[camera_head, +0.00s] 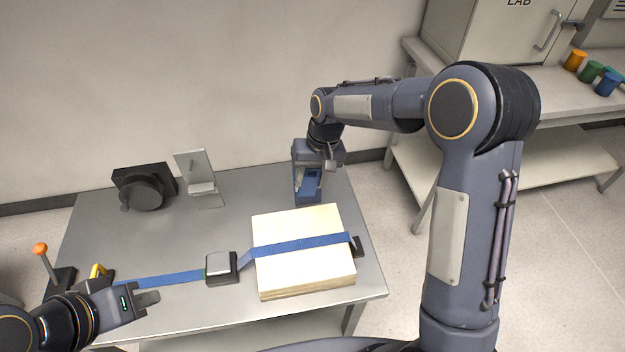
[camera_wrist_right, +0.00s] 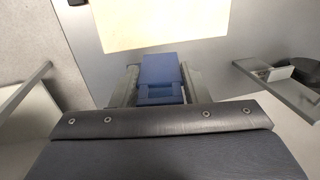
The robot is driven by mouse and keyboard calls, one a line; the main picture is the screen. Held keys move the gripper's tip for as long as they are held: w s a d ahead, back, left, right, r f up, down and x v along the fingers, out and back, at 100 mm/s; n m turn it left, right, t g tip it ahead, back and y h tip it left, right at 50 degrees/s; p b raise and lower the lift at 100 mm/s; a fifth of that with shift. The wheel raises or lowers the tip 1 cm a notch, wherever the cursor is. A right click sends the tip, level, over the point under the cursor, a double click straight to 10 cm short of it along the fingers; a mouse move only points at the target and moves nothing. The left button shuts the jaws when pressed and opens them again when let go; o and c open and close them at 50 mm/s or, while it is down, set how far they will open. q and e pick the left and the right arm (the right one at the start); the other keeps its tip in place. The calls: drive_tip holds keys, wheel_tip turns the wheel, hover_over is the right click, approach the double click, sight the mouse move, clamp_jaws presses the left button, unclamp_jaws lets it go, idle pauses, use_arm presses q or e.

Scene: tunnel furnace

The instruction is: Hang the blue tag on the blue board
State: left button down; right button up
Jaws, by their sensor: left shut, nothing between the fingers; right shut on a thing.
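A blue tag (camera_head: 309,187) is held upright between the fingers of my right gripper (camera_head: 308,178), above the back right of the metal table. The right wrist view shows this blue piece (camera_wrist_right: 160,68), with a rectangular opening, between the two grey fingers; the gripper is shut on it. My left gripper (camera_head: 148,298) is shut and empty at the front left of the table. I see no plainly blue board. A pale stack of boards (camera_head: 300,222) lies on the table, with a blue strap (camera_head: 290,246) across its top.
The metal table (camera_head: 225,240) carries a grey buckle block (camera_head: 221,267) on the strap, a black crank device (camera_head: 145,187), a grey upright bracket (camera_head: 197,175) and an orange-knobbed lever (camera_head: 41,250). A side bench (camera_head: 560,110) with colored cups stands at the right.

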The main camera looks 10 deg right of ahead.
drive_tip(key=shift+w+f+p, duration=0.15)
drive_tip(key=shift+w+f, duration=0.05)
drive_tip(key=shift+w, duration=0.65)
drive_tip(key=shift+w+f+p, duration=0.15)
drive_tip(key=shift+w+f, duration=0.05)
drive_tip(key=shift+w, duration=0.65)
drive_tip(key=shift+w+f+p, duration=0.15)
drive_tip(key=shift+w+f, duration=0.05)
drive_tip(key=shift+w, duration=0.65)
drive_tip(key=o, duration=1.1)
